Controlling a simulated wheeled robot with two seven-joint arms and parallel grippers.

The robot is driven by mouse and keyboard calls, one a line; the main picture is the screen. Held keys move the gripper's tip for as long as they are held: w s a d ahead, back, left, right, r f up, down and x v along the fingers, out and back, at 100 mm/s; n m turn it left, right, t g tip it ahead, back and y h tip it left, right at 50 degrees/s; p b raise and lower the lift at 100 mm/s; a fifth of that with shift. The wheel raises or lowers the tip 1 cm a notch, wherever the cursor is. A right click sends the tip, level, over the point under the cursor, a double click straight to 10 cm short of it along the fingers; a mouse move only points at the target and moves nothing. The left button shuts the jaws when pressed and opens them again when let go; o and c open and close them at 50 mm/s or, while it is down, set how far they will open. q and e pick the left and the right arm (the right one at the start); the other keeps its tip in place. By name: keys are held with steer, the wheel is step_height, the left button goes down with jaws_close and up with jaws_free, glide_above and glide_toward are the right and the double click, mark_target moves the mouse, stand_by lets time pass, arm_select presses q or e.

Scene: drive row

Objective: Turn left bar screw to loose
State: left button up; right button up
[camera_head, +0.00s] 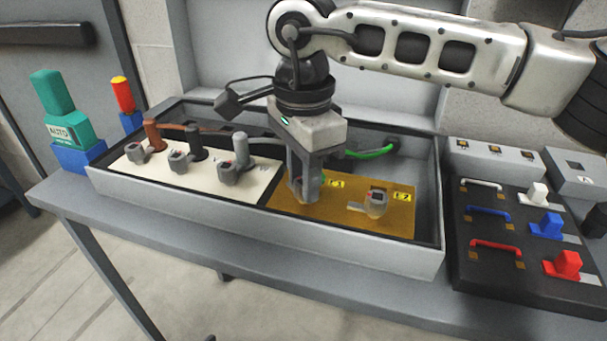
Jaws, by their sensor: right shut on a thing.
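My right gripper (305,192) reaches straight down into the open grey tray-like box and is shut on the left bar screw at the left of the tan plate (335,222). The fingers hide most of that screw, and its turned position cannot be told. A second bar screw (376,204), grey with a small handle, stands at the right of the plate beside a yellow label, apart from the gripper. My left gripper is not in view.
A cream panel (205,178) with several grey knobs and cables fills the box's left half. A green cable (370,153) runs behind the gripper. A black panel (515,235) with coloured handles and plugs stands right. A green block (58,110) stands left.

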steer(key=n, duration=0.5)
steer(key=shift+n, duration=0.4)
steer(key=shift+r, duration=0.1)
steer(key=o, duration=0.7)
step_height(320, 180, up, 16)
steer(key=shift+f+p, duration=0.1)
steer(key=shift+p, duration=0.6)
